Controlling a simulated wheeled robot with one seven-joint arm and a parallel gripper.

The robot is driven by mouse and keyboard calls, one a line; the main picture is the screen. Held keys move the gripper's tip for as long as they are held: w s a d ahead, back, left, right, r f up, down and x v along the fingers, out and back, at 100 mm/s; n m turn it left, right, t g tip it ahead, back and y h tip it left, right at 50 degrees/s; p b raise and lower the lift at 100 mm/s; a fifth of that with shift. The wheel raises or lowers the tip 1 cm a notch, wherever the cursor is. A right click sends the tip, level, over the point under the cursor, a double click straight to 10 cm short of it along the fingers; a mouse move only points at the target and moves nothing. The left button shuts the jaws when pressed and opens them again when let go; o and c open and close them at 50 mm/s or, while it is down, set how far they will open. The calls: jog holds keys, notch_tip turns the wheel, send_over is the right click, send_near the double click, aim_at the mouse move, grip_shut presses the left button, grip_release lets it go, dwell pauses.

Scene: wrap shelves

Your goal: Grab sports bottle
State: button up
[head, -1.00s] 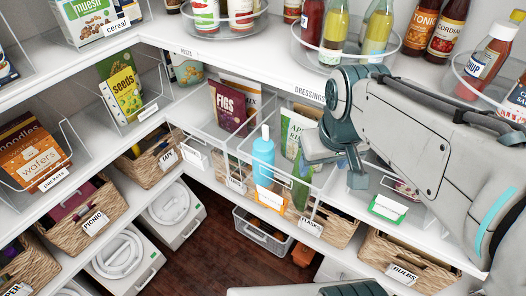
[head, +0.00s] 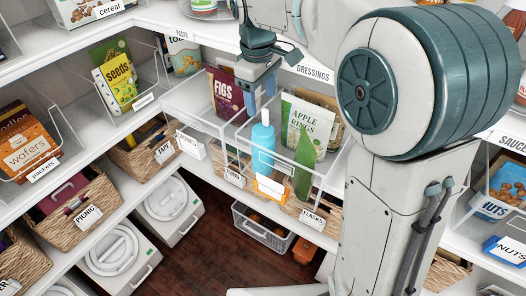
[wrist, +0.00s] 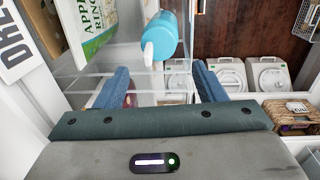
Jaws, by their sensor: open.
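The sports bottle (head: 263,148) is light blue with a pale spout. My gripper (head: 261,92) is open and empty, above and slightly behind the bottle. Its blue fingers point down. In the wrist view the bottle (wrist: 168,42) shows just beyond and between the open fingers (wrist: 160,75), apart from them. My arm hides part of the right shelves in the head view.
A Figs pouch (head: 224,93) is in the clear bin to the left. The dressings shelf (head: 313,72) overhangs behind. Wicker baskets and a grey crate (head: 262,232) sit below.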

send_over(262, 129)
jog(key=f, duration=0.3)
jog(key=s+f, duration=0.1)
jog(key=f, duration=0.1)
jog(key=shift+f, duration=0.15)
jog(key=f, duration=0.2)
jog(key=w+f, duration=0.1)
jog(key=f, duration=0.1)
jog(key=shift+f+p, duration=0.3)
jog(key=shift+f, duration=0.1)
jog(key=c, duration=1.3)
